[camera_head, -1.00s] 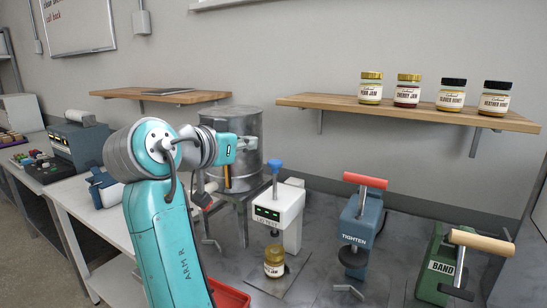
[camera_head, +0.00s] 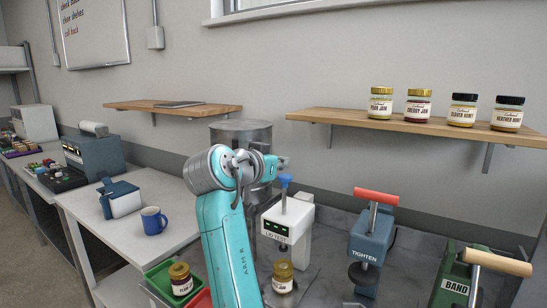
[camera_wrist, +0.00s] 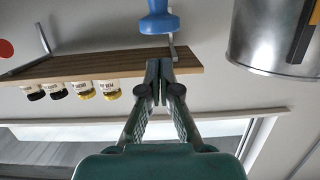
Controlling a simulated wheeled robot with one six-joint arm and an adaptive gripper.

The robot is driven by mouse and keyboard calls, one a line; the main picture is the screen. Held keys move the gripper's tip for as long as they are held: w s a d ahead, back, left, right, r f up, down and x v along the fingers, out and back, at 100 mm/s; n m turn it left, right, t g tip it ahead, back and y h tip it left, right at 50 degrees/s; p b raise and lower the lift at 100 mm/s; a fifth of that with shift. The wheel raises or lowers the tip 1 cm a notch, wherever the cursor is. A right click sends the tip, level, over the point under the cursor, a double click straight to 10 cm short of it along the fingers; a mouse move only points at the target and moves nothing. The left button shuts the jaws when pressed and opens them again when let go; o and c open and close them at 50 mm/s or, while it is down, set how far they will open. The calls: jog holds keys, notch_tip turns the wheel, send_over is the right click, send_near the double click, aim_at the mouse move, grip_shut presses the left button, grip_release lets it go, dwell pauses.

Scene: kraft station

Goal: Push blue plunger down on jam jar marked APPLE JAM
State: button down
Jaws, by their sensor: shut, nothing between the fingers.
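The blue plunger (camera_head: 285,180) stands raised on top of the white test press (camera_head: 287,222) in the head view. A gold-lidded jar (camera_head: 283,278) stands upright below the press; its label is too small to read. My gripper (camera_wrist: 159,66) is shut and empty. In the head view, the end of my arm is close above the plunger, and the fingers are hard to make out. In the wrist view the blue plunger knob (camera_wrist: 158,22) lies just beyond the fingertips, with a visible gap.
A blue tightening press (camera_head: 372,245) and a green banding press (camera_head: 462,278) stand to the right. A steel drum (camera_head: 240,134) is behind my arm. A wall shelf (camera_head: 420,126) holds several jars. A blue mug (camera_head: 154,221) and a green bin (camera_head: 160,282) are at left.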

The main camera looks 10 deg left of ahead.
jog(key=shift+f, duration=1.15)
